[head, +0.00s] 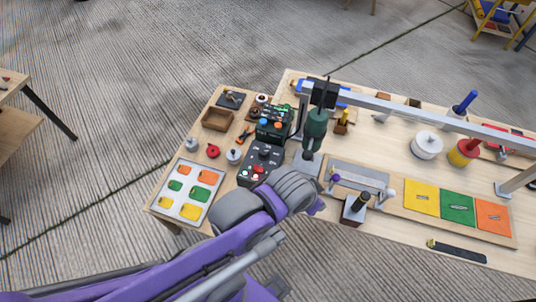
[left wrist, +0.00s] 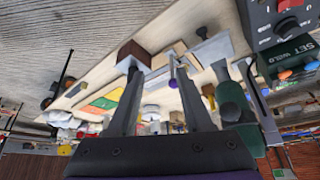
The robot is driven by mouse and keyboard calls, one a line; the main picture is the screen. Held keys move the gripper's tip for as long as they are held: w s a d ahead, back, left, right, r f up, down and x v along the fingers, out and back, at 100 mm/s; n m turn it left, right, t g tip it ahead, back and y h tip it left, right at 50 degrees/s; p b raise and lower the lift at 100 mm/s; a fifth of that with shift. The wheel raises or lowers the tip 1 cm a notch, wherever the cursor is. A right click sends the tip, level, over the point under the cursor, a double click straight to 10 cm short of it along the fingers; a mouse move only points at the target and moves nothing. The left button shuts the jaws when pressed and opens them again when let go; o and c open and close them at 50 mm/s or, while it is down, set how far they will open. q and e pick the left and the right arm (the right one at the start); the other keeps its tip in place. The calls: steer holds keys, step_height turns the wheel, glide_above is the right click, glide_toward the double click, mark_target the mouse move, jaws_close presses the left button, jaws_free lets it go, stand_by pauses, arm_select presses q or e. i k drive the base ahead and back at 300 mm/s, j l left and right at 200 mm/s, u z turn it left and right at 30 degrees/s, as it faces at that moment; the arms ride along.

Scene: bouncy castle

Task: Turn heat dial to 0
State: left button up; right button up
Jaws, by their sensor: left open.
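Which knob is the heat dial is too small to read. In the left wrist view the black box (left wrist: 262,18) shows at the upper right, beside the green box (left wrist: 290,50) lettered "SET WELD". My left gripper (left wrist: 158,72) is open and empty. In the head view my purple left arm hides its fingers, right of the black box. My right gripper is not in view.
A green upright tool (head: 315,128) stands right of the boxes, under a long grey rail (head: 420,112). A tray of coloured pieces (head: 168,202) lies at left. A small block with a black handle (head: 354,208) and coloured tiles (head: 458,208) are at right.

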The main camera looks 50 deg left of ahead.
mark_target(264, 154)
steer(key=u, duration=1.9)
steer(key=l+u, duration=0.3)
steer(key=u, duration=0.15)
steer(key=k+l+u, duration=0.15)
steer(key=u, duration=0.35)
steer(key=i+l, duration=0.3)
steer(key=i, duration=0.15)
